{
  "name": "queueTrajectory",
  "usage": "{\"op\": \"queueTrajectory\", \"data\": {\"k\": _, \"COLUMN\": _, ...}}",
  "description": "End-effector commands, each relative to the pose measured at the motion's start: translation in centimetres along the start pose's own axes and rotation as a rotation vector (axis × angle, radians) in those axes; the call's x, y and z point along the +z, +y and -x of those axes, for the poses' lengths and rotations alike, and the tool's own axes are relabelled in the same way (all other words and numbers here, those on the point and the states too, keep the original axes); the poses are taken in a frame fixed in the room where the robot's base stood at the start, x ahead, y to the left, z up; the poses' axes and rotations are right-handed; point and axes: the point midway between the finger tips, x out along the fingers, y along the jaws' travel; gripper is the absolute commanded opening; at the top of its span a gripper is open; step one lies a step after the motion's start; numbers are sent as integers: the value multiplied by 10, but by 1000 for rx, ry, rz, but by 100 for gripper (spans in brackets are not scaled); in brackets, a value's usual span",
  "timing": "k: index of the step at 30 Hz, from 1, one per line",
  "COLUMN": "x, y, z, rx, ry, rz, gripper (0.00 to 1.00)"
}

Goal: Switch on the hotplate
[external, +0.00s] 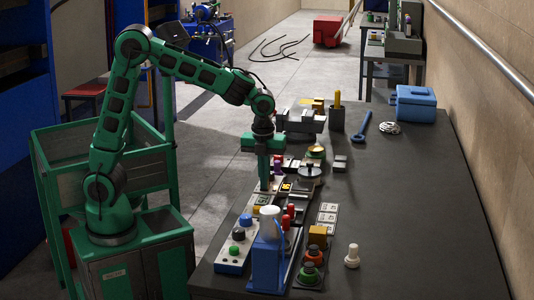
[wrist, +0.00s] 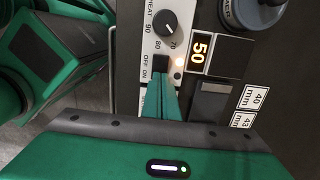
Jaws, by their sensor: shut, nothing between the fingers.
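The hotplate's light control panel (wrist: 152,50) shows in the wrist view, with a black HEAT knob (wrist: 167,22), a black switch (wrist: 160,64) marked OFF and ON, and a small glowing lamp (wrist: 178,62). A display (wrist: 201,52) beside it reads 50 in orange. My gripper (wrist: 162,84) is shut and empty, its green fingertips at the switch's lower edge; I cannot tell whether they touch it. The fingers partly hide the panel below the switch. In the external view my gripper (external: 264,188) points down at the bench's left edge.
A round dark piece with a knob (wrist: 262,10) lies at the wrist view's upper right. In the external view a white-topped blue bottle-like device (external: 268,250) and coloured buttons stand nearer the camera. A blue box (external: 415,104) stands at the back. The bench's right side (external: 420,210) is clear.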

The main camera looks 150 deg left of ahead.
Motion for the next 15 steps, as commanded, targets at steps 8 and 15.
{"op": "queueTrajectory", "data": {"k": 8, "x": 0, "y": 3, "z": 27, "rx": 1, "ry": -7, "rz": 14, "gripper": 0}}
{"op": "queueTrajectory", "data": {"k": 15, "x": -10, "y": 0, "z": 80, "rx": -6, "ry": -6, "rz": 6, "gripper": 0}}
